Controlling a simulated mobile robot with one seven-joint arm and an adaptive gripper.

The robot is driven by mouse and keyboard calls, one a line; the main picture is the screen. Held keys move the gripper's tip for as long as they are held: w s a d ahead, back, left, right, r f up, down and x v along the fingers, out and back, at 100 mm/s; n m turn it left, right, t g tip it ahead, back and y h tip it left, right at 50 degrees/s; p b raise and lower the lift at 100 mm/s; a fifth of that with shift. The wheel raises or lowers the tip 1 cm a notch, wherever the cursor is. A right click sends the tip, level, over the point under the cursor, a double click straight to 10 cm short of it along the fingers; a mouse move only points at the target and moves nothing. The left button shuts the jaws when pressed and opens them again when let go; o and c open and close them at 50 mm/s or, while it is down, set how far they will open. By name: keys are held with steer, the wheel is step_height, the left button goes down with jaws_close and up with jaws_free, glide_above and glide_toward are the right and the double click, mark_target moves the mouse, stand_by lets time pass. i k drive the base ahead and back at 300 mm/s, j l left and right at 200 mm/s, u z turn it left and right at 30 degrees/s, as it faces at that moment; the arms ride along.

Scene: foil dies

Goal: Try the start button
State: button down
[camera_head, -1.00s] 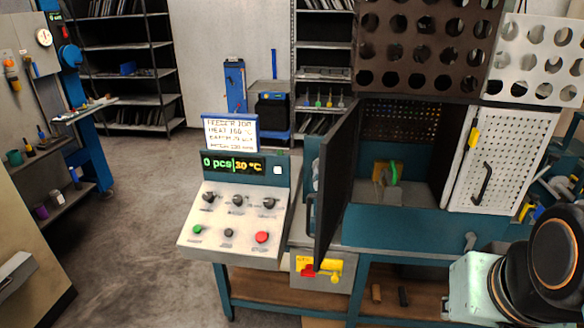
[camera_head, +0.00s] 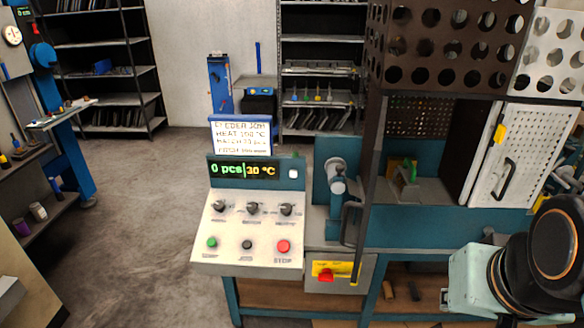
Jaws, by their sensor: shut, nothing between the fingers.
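The green start button (camera_head: 212,242) is at the lower left of a pale sloped control panel (camera_head: 225,262). A black jog button (camera_head: 247,244) and a red stop button (camera_head: 283,246) sit to its right. Three black knobs are in a row above. The display (camera_head: 243,170) reads "0 pcs" and "30 °C". My arm shows only at the lower right, well away from the panel. My gripper is out of view.
A handwritten card (camera_head: 241,137) stands above the display. The machine's dark door (camera_head: 368,190) stands open, nearly edge-on, right of the panel. A yellow and red switch (camera_head: 333,271) is below it. Grey floor (camera_head: 130,240) is clear left of the panel.

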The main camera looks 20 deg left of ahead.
mark_target(210, 242)
steer(key=j, duration=1.4)
steer(key=i+z, duration=0.05)
